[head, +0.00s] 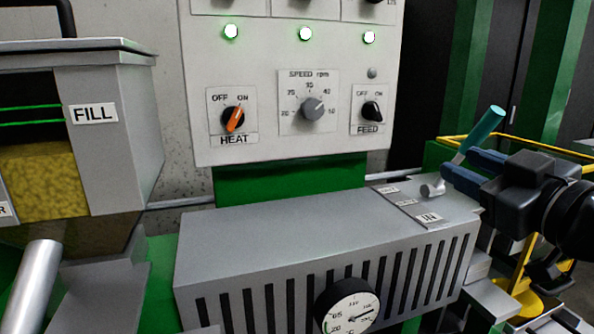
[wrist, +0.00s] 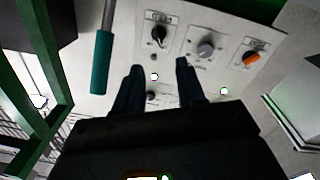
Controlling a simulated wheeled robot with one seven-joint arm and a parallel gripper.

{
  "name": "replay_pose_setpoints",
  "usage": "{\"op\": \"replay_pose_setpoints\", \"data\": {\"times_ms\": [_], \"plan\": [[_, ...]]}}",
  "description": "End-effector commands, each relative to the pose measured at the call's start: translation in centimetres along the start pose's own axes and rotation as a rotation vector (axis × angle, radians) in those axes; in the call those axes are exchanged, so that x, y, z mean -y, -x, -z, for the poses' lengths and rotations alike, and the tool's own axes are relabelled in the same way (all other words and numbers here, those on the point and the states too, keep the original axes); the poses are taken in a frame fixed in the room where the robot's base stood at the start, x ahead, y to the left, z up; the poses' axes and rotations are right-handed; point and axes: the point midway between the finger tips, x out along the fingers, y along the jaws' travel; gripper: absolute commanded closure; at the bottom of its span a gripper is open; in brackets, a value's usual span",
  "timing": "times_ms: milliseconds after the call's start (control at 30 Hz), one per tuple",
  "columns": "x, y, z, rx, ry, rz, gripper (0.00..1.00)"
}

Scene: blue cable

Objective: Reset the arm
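My gripper (head: 459,163) is at the right of the head view, with its two dark blue fingers pointing left above the right end of a grey machine housing. In the wrist view, the fingers (wrist: 159,67) stand apart with nothing between them, so it is open. A lever with a teal grip (head: 482,133) is tilted up and to the right, close to the fingers. The wrist view shows its teal grip (wrist: 101,62) to the left of the fingers, apart from them. Part of the lever's rod is hidden in the head view.
The grey slotted housing (head: 300,240) carries a round gauge (head: 347,308). Behind it stands a white control panel (head: 290,150) with HEAT (head: 233,119), speed and FEED (head: 372,111) knobs and lit lamps. A FILL hopper (head: 110,150) is at left. Yellow rails and green posts are near my arm.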

Motion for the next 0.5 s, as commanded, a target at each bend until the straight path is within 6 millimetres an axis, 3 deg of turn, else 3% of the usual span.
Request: {"op": "replay_pose_setpoints", "data": {"times_ms": [267,500], "plan": [[3.3,1.9,-4.3,0.026,-0.157,-0.052,0.61],[7.7,6.3,-9.6,0.080,-0.321,-0.133,0.61]]}}
